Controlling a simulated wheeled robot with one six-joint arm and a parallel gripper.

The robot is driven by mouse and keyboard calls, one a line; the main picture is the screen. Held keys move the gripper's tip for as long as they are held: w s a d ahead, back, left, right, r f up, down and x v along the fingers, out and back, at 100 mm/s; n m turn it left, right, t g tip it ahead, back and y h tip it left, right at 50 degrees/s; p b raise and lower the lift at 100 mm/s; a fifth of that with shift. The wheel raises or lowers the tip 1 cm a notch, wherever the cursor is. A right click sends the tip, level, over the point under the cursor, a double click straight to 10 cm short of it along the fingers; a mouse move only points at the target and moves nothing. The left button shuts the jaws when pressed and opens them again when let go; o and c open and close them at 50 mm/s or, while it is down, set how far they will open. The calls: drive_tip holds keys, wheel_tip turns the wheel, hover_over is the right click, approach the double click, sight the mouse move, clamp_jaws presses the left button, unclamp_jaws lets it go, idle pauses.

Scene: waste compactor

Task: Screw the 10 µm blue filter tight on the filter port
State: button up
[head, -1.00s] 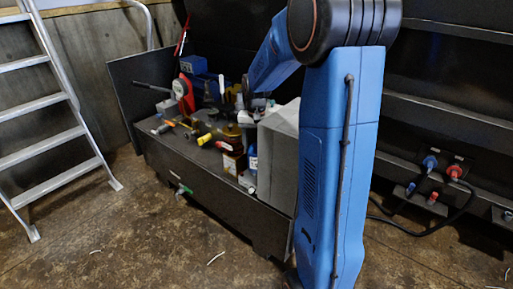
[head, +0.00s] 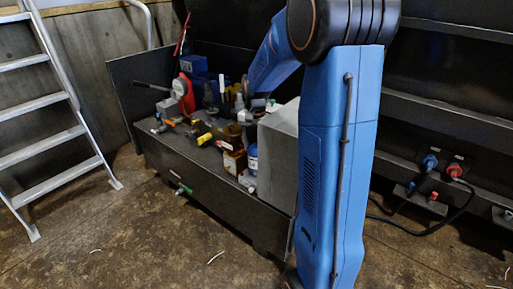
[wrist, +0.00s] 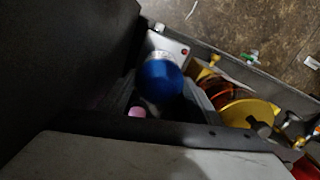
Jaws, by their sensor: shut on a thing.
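The blue filter (wrist: 160,80) shows as a rounded blue dome in the middle of the wrist view. It lies against the pale filter port block (wrist: 181,48), and the joint between them is partly hidden, so I cannot tell how tight it sits. In the head view a small blue and white body (head: 252,158), which looks like the filter, stands at the bench front beside the grey box. My gripper (head: 258,104) is above this spot, small and partly hidden behind other things. It is shut on the blue filter as far as I can tell; its fingertips are not clear.
The grey box (head: 279,155) stands close on the filter's right. Amber jars (head: 233,160) stand close on its left; one yellow lid (wrist: 248,113) shows in the wrist view. Tools crowd the bench (head: 205,175). A ladder (head: 50,110) leans at far left. The floor in front is mostly clear.

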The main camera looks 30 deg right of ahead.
drive_tip(key=shift+m, duration=0.9)
drive_tip(key=m, duration=0.2)
drive_tip(key=shift+w+m, duration=0.1)
drive_tip(key=shift+m, duration=1.4)
drive_tip(key=shift+m, duration=1)
drive_tip(key=shift+w+m, duration=0.1)
drive_tip(key=shift+m, duration=1.5)
